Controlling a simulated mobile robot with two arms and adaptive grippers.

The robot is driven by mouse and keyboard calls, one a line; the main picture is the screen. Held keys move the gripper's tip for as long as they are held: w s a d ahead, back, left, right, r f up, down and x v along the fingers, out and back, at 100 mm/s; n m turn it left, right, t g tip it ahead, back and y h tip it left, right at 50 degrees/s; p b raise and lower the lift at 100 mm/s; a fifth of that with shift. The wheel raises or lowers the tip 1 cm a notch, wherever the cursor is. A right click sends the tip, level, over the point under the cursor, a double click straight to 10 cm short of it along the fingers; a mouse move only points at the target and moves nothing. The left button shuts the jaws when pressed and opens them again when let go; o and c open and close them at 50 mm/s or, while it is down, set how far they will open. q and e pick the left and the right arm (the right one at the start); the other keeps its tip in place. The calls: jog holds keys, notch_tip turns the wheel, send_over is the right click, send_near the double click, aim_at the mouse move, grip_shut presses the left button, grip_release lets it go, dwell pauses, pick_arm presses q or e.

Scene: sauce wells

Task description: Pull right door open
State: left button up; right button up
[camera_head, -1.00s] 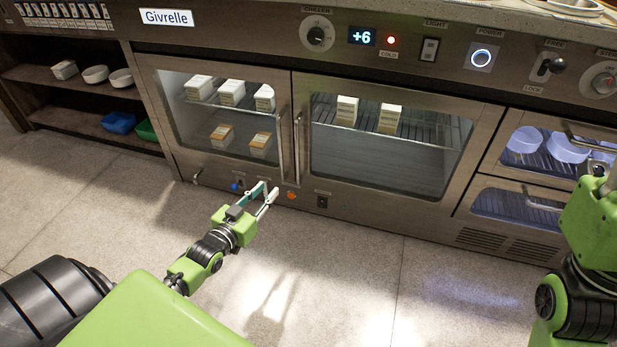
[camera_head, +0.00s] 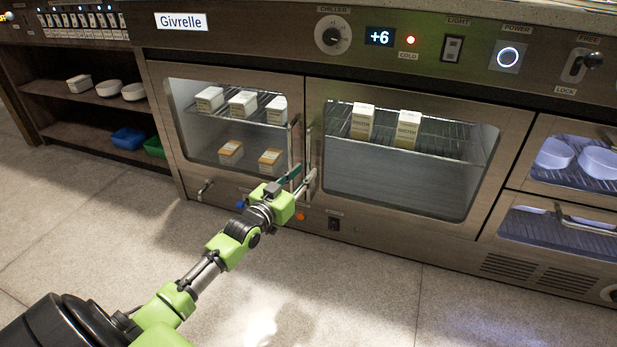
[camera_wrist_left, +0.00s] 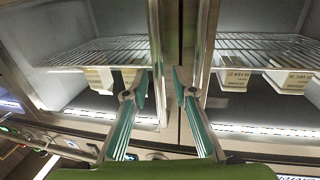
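The right door (camera_head: 400,212) is a steel-framed glass door of the chiller, and it is shut. Its upright bar handle (camera_head: 308,148) is on its left edge, close beside the left door's handle (camera_head: 291,150). My left gripper (camera_head: 302,181) is open at the lower part of these handles. In the left wrist view, the two teal-padded fingers (camera_wrist_left: 160,78) are apart. One handle bar (camera_wrist_left: 155,45) appears between their tips, and the other bar (camera_wrist_left: 208,45) is outside them. I cannot tell whether either finger touches a bar. My right gripper is out of view.
The left door (camera_head: 240,177) is shut, with cartons behind its glass. Two cartons (camera_head: 362,122) stand on the shelf behind the right door. Drawers (camera_head: 560,238) are at the right, and an open shelf (camera_head: 95,105) at the left. The floor (camera_head: 350,290) in front is clear.

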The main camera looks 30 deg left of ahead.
pick_arm(q)
jog(key=shift+w+b, duration=0.7)
jog(key=shift+w, duration=0.95)
grip_shut()
